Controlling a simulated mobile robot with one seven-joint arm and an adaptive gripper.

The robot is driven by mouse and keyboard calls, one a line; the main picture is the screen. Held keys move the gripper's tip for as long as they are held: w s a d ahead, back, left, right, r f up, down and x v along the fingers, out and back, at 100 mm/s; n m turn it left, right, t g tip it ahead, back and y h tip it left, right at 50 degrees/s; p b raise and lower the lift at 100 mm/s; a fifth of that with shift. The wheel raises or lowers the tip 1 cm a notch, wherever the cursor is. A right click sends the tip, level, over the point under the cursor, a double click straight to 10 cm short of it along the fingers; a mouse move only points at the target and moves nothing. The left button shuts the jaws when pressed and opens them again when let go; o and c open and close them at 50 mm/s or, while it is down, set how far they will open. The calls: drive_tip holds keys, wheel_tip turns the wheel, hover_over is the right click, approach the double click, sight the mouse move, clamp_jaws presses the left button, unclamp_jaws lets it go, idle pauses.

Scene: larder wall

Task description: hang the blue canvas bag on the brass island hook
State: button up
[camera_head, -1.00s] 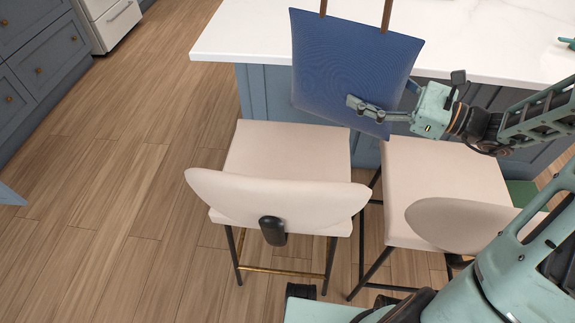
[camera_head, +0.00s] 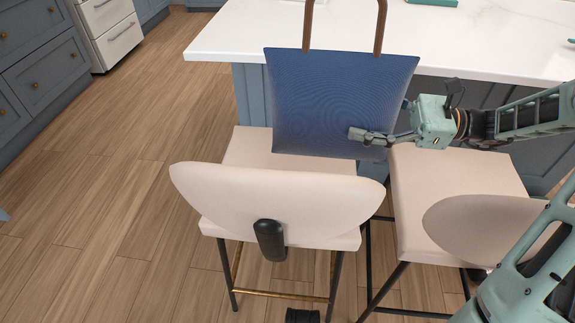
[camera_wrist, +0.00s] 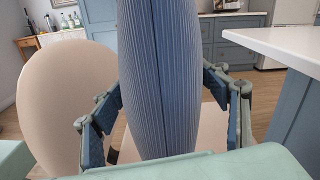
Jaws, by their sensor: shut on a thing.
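The blue canvas bag (camera_head: 335,100) hangs upright in front of the island's edge, with brown handles (camera_head: 345,25) standing up above it. My gripper (camera_head: 368,136) is shut on the bag near its lower right side. In the wrist view the bag (camera_wrist: 160,80) fills the middle, edge-on, between the two fingers of my gripper (camera_wrist: 165,110). The bag's lower edge overlaps the left stool's seat in the head view; I cannot tell whether it touches. I do not see the brass hook in either view.
The white-topped island (camera_head: 230,40) stands behind the bag. A cream stool (camera_head: 275,205) stands in front of the bag, and a second stool (camera_head: 450,190) stands under my arm at right. Wooden floor (camera_head: 100,200) is clear at left. Blue cabinets (camera_head: 40,50) line the far left.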

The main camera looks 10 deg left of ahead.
drive_tip(key=shift+r, duration=0.15)
drive_tip(key=w+a+f+b, duration=0.6)
drive_tip(key=w+a+f, duration=0.2)
drive_tip(key=a+f, duration=0.3)
drive_tip(key=shift+w+f, duration=0.3)
drive_tip(key=shift+f, duration=0.5)
drive_tip(key=o, duration=2.2)
drive_tip(key=shift+f, duration=0.15)
drive_tip(key=shift+c, duration=0.2)
